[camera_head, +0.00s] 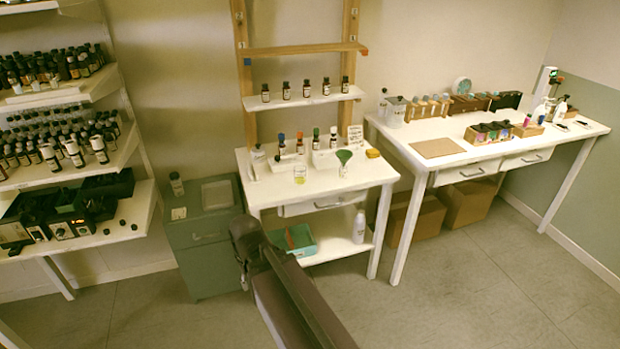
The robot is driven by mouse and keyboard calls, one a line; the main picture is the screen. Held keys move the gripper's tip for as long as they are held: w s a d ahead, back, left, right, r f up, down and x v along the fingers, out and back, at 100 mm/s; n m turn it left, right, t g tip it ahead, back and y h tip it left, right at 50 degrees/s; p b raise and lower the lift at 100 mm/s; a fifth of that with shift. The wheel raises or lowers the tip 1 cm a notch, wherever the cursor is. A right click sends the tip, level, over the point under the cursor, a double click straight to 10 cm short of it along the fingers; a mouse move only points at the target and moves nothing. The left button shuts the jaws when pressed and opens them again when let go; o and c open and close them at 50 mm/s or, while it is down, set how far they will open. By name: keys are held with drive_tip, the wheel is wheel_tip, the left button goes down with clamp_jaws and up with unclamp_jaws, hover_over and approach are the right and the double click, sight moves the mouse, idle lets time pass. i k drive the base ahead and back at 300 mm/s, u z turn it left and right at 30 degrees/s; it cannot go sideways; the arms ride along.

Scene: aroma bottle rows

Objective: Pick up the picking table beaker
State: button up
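A small clear beaker (299,175) with a little yellowish content stands upright near the front left of the white middle table (322,190). Nothing is touching it. My dark arm rises from the bottom of the view, and its bend is in front of the table's left front leg, lower than the beaker. My gripper cannot be made out; the arm hides what lies behind it.
A green funnel (344,158) stands right of the beaker. Dropper bottles with coloured tops stand behind it, below a shelf of dark bottles (306,89). A green-grey cabinet (205,252) adjoins at left. The floor at right is clear.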

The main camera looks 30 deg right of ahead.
sight(300, 175)
drive_tip(key=u, duration=0.1)
drive_tip(key=i, duration=0.95)
drive_tip(key=z, duration=0.05)
